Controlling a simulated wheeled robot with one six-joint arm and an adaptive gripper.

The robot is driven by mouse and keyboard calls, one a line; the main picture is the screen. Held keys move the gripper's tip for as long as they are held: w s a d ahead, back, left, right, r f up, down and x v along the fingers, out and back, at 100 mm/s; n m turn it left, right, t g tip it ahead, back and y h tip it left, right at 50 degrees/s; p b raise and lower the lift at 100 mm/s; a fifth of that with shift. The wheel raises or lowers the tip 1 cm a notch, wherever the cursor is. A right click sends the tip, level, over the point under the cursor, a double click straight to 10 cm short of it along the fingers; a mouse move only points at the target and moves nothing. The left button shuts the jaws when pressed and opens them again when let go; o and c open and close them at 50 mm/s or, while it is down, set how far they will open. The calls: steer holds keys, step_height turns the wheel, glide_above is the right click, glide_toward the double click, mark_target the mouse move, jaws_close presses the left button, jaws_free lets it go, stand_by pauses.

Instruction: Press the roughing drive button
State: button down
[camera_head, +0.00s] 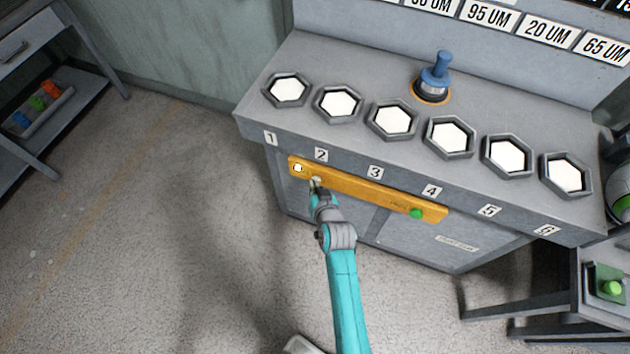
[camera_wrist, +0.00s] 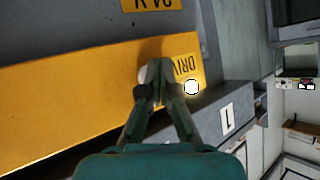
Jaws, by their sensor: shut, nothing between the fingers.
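The yellow panel (camera_head: 365,189) runs along the front of the grey bench; it also shows in the wrist view (camera_wrist: 60,90). A bright white round light or button (camera_head: 298,168) is at its left end; the wrist view shows it (camera_wrist: 192,87) below black lettering reading "DRIV", partly hidden. A pale round button (camera_wrist: 143,73) is partly hidden behind my fingers. My gripper (camera_head: 315,184) is shut and empty, its tips (camera_wrist: 158,66) at the panel over the pale button, left of the lettering. I cannot tell whether they touch it. A green button (camera_head: 416,213) is near the panel's right end.
Several hexagonal white wells (camera_head: 338,104) line the bench top (camera_head: 310,60), with number labels below. A blue-handled plunger (camera_head: 437,75) stands behind them. The floor at left is clear.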

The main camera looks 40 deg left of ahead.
steer(key=shift+s, duration=0.15)
steer(key=s+d, duration=0.1)
steer(key=s, duration=0.5)
steer(key=shift+d, duration=0.25)
stand_by(0.3)
stand_by(0.4)
steer(key=s+d+r+m+t+h, duration=0.15)
steer(key=s+d, duration=0.35)
steer(key=d, duration=1)
steer(key=s+d+m+t+h, duration=0.25)
steer(key=s+d, duration=0.25)
steer(key=d, duration=0.9)
steer(key=s+d+r+m+t+h, duration=0.1)
steer(key=s+d+r+h, duration=0.1)
steer(key=s+d+r, duration=0.5)
steer(key=s+d+r+m+t+h, duration=0.2)
steer(key=s+d+r+h, duration=0.1)
steer(key=s+d+r, duration=0.4)
steer(key=s+r, duration=0.3)
steer(key=r, duration=0.2)
steer(key=shift+s+d+m+h, duration=0.3)
steer(key=shift+s, duration=0.05)
